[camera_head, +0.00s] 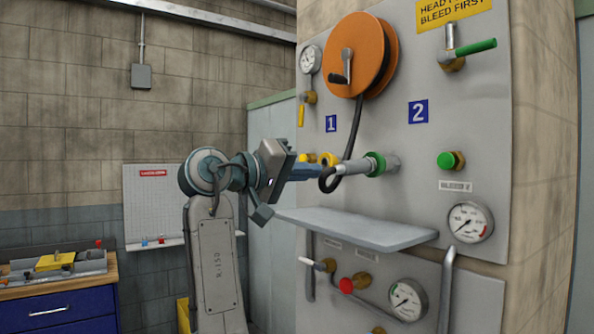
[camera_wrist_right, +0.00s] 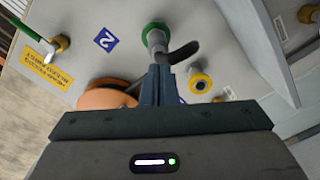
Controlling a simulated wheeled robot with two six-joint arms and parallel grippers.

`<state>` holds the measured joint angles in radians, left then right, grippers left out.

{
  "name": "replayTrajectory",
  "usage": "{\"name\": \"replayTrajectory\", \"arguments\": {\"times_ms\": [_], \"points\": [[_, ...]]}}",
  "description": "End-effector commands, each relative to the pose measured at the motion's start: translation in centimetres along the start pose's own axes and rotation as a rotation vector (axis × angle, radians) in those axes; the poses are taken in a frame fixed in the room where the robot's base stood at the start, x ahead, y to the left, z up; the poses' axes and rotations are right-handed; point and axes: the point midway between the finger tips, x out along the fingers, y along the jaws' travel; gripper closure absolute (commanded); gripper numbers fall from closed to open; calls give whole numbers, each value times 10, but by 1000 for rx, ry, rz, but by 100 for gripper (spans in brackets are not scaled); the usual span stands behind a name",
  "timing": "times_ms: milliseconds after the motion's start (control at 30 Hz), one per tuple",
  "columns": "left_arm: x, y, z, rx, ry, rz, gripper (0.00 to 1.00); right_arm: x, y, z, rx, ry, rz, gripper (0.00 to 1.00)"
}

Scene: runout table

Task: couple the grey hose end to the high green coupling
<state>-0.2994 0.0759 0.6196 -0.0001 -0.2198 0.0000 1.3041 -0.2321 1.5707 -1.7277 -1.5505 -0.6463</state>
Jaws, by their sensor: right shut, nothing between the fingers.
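The grey hose end (camera_head: 354,168) lies in line with the green coupling (camera_head: 376,163) on the panel and meets its green ring, with no gap visible. Both also show in the right wrist view, the hose end (camera_wrist_right: 157,43) just beyond my fingertips and the green ring (camera_wrist_right: 153,28) behind it. The black hose (camera_head: 355,128) hangs from the reel and loops at the hose end's near end. My right gripper (camera_head: 318,172) is shut and empty, its blue fingertips close to that loop; I cannot tell whether they touch it. My left gripper is not in view.
The orange reel (camera_head: 356,55) is above the hose end. A yellow coupling (camera_wrist_right: 200,83) is beside my fingers in the wrist view. A green knob (camera_head: 450,161) is right of the coupling. A grey shelf (camera_head: 360,230) juts out below. Valves and gauges line the panel.

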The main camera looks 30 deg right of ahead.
Motion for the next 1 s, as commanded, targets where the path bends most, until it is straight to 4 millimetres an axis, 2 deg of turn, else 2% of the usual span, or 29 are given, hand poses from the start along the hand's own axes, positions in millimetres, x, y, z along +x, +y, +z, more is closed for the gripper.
{"name": "replayTrajectory", "arguments": {"times_ms": [133,333,1000], "points": [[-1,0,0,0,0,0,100,17,1,0,1,-1,2,100],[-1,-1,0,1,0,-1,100,30,1,0,2,0,1,100],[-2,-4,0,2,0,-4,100,35,0,0,3,0,0,100]]}}
